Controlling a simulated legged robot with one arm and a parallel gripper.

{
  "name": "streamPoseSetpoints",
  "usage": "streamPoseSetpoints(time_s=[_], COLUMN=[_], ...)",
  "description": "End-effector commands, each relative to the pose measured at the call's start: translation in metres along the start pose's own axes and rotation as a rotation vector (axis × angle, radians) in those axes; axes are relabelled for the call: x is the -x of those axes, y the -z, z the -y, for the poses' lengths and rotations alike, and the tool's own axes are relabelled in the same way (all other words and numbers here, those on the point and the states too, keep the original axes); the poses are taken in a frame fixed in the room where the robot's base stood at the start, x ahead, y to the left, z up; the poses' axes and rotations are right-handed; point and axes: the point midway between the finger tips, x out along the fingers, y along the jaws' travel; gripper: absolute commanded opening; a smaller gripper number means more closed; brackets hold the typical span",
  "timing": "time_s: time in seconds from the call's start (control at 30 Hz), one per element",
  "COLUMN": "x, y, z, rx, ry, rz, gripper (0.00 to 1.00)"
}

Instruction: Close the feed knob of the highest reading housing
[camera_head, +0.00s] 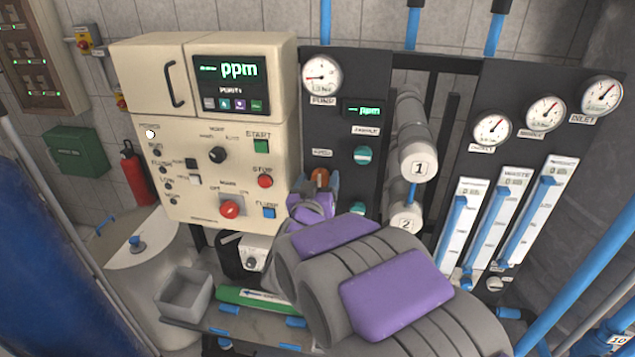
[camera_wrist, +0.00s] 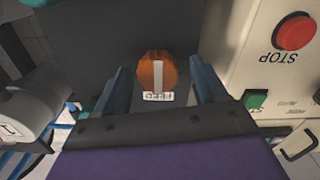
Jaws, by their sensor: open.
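The orange feed knob (camera_head: 320,176) is on the dark panel, under a small label, and is partly hidden by my gripper (camera_head: 319,191) in the head view. In the wrist view the orange knob (camera_wrist: 157,70) shows nearly whole, its white pointer bar upright in the picture toward the FEED label (camera_wrist: 158,96). My gripper (camera_wrist: 160,90) is open, its blue fingers to either side of the knob, apart from it. White housings numbered 1 (camera_head: 418,168) and 2 (camera_head: 407,221) are stacked to the right. The small green display (camera_head: 364,110) is too small to read.
A teal knob (camera_head: 363,155) is right of the feed knob. The cream control box (camera_head: 225,130) with STOP button (camera_head: 265,181) stands close on the left. Flow meters (camera_head: 500,215) and gauges (camera_head: 492,130) are at right. A grey bin (camera_head: 185,292) is lower left.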

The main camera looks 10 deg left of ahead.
Motion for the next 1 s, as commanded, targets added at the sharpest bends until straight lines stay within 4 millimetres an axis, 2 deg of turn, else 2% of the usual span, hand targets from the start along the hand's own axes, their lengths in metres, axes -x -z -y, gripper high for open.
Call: streamPoseSetpoints(time_s=[0.23, 0.8, 0.83, 1.0], x=[-0.0009, -0.0008, -0.0008, -0.0008], y=[0.0003, 0.0005, 0.0004, 0.0002], z=[0.0001, 0.0012, 0.0014, 0.002], rx=[0.0, 0.001, 0.001, -0.007], ry=[0.0, 0.0, 0.0, 0.001], rz=[-0.001, -0.001, -0.001, -0.001], gripper=[0.71, 0.18, 0.15, 0.15])
